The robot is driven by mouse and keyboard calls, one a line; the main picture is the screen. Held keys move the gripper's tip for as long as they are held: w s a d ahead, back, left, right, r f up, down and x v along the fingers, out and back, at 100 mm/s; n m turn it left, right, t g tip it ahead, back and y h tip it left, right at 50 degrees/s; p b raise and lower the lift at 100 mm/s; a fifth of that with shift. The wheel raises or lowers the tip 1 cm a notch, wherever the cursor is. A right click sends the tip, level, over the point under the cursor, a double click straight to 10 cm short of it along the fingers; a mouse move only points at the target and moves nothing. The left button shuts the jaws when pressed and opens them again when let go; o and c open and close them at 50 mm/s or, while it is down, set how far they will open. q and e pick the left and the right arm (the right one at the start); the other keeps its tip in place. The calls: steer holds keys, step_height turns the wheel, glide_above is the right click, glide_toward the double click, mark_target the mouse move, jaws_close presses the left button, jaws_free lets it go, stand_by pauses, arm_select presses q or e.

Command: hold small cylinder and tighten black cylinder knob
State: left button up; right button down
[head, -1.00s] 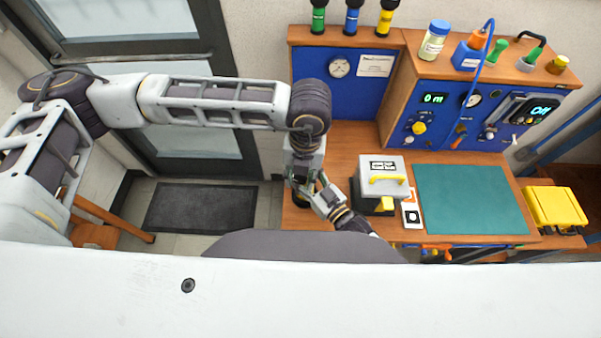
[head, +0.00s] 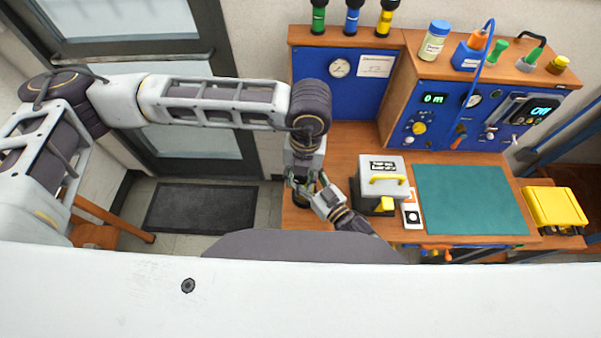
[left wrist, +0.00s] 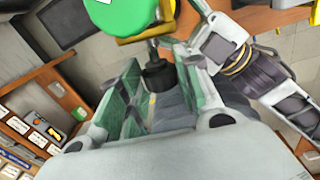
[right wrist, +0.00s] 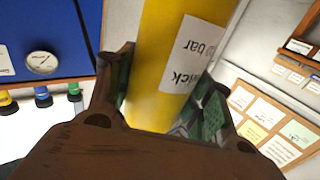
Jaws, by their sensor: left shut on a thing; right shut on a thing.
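A small yellow cylinder (right wrist: 165,60) with a white label fills the middle of the right wrist view. My right gripper (right wrist: 160,112) is shut around it, one finger on each side. The right gripper (head: 316,190) shows near the bench's left side in the head view. My left gripper (head: 300,178) comes down from above, close to the right one. In the left wrist view the black cylinder knob (left wrist: 158,72) sits between the green-padded fingers of the left gripper (left wrist: 155,88), which is shut on it. A green round part (left wrist: 115,14) shows beside it. The cylinder is mostly hidden in the head view.
A grey box with a yellow handle (head: 382,178) stands just right of the grippers. A green mat (head: 470,200) lies clear on the bench. A yellow case (head: 555,207) is at far right. Blue panels with gauges and knobs (head: 420,128) rise behind.

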arm_select(q)
steer(key=o, duration=1)
steer(key=shift+r, duration=0.15)
steer(key=shift+d+r, duration=0.2)
steer(key=shift+r, duration=2.75)
steer(key=shift+d+r, duration=0.2)
steer(key=shift+r, duration=2.7)
